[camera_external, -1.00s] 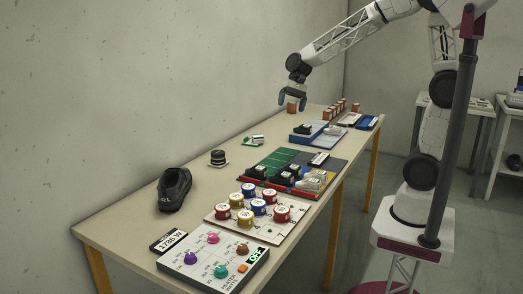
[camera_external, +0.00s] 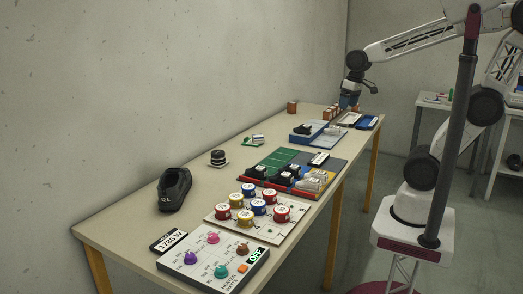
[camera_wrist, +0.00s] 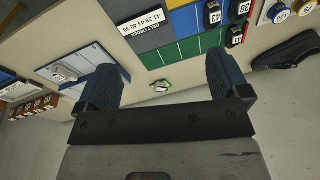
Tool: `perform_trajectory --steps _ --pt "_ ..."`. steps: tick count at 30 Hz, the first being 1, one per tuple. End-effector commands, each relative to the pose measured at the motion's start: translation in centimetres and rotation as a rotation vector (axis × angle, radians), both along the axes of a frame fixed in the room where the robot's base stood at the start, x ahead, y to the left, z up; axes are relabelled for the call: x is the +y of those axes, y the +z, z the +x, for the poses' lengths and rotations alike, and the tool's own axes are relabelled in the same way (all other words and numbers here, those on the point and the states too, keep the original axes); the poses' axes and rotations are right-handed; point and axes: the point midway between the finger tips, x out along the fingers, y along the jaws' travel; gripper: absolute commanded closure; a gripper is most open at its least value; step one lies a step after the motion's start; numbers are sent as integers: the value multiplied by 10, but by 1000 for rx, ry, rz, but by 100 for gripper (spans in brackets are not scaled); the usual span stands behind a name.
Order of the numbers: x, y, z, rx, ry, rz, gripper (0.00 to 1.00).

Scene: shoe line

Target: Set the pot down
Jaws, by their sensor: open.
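A small brown pot (camera_external: 292,107) stands upright and alone on the table near its far left edge. My gripper (camera_external: 348,104) is away to the right of it, over the far end of the table, close to or above a row of similar brown pots (camera_external: 329,114). In the wrist view my gripper (camera_wrist: 166,88) has its two blue fingers wide apart with nothing held between them. A row of brown pots (camera_wrist: 35,108) shows at the left of that view. The gripper partly hides the row in the external view.
The table (camera_external: 130,217) also carries a blue tray (camera_external: 305,138), a green and grey board (camera_external: 275,160), a board of coloured spools (camera_external: 262,230), a knob panel (camera_external: 215,260) and a black shoe (camera_external: 174,189). The table is bare around the lone pot.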

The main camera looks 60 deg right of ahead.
Motion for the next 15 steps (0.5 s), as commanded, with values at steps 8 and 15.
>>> perform_trajectory --steps 8,15 --pt "-12 -6 -40 -65 97 -99 6" --pt "-14 -8 -47 -77 118 -120 6"
